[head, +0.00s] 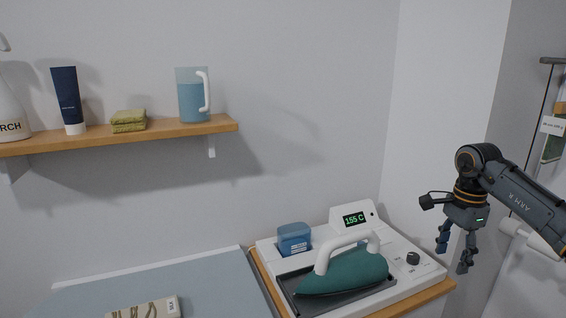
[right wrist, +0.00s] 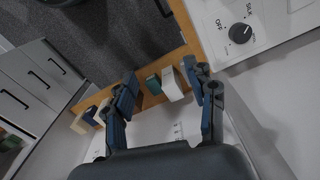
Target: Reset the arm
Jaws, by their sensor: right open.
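My right gripper (head: 457,254) is open and empty. In the head view it hangs with fingers pointing down, in the air to the right of the ironing station (head: 419,284). It also shows in the right wrist view (right wrist: 168,95), with nothing between its fingers. My right arm reaches in from the right edge of the head view. My left gripper is not in view.
A teal iron (head: 345,272) with a white handle rests on the station, next to a blue container (head: 294,239). A display reads 155 C. A wooden shelf (head: 160,135) holds a blue pitcher (head: 191,100), folded green cloth (head: 129,121) and navy tube (head: 67,95).

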